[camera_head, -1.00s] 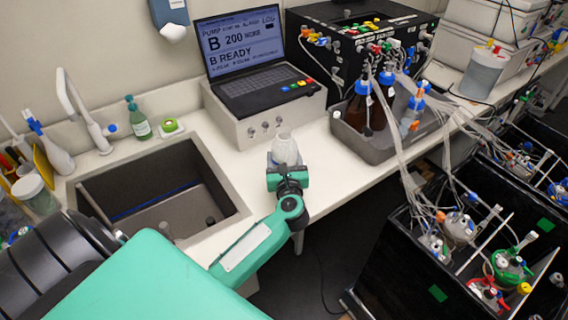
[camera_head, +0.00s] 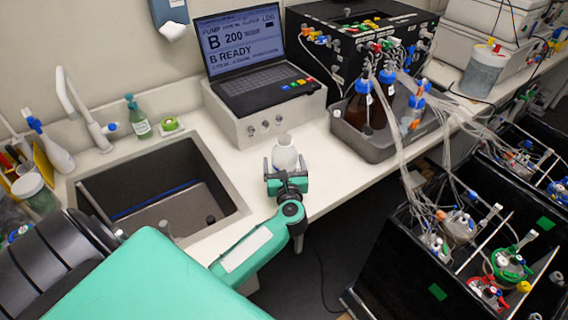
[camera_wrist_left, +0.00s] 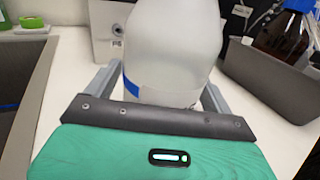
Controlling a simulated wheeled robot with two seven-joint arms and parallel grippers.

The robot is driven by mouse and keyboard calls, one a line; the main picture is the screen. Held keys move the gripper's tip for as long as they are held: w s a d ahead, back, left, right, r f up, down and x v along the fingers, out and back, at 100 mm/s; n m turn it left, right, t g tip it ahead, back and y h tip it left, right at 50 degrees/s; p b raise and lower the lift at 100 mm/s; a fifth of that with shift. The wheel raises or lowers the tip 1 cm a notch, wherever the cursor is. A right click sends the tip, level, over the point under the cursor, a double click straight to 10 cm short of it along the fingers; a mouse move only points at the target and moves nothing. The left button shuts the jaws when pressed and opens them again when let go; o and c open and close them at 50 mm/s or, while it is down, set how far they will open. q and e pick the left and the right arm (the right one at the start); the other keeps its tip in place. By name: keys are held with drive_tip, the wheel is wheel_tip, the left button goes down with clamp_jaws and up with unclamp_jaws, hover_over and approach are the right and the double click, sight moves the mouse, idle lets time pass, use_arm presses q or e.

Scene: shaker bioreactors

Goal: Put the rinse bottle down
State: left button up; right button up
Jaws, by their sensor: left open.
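The rinse bottle (camera_head: 285,152) is white and translucent and stands upright on the white counter, in front of the laptop's box and right of the sink. In the left wrist view the bottle (camera_wrist_left: 165,55) shows a blue band and a pale label low on its side. My left gripper (camera_head: 283,163) is around the lower part of the bottle. In the left wrist view its two grey fingers (camera_wrist_left: 160,88) are spread, with a gap showing beside the bottle. The bottle's base is hidden behind the gripper. My right gripper is not in view.
The sink (camera_head: 165,190) lies to the left. A grey tray (camera_head: 345,135) with brown bottles (camera_head: 365,108) stands to the right. The laptop (camera_head: 250,60) sits on a box (camera_head: 265,120) behind. The counter's front edge is close, and bare counter (camera_head: 235,170) lies beside the bottle.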

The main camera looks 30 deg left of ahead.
use_arm(q)
drive_tip(key=shift+r, duration=0.3)
drive_tip(key=b+v, duration=0.1)
drive_tip(key=v, duration=0.4)
drive_tip(key=b+v, duration=0.2)
drive_tip(key=v, duration=0.4)
drive_tip(key=shift+f, duration=0.25)
drive_tip(key=shift+s+d+r, duration=0.1)
drive_tip(key=shift+s+d, duration=0.25)
drive_tip(key=shift+r, duration=0.1)
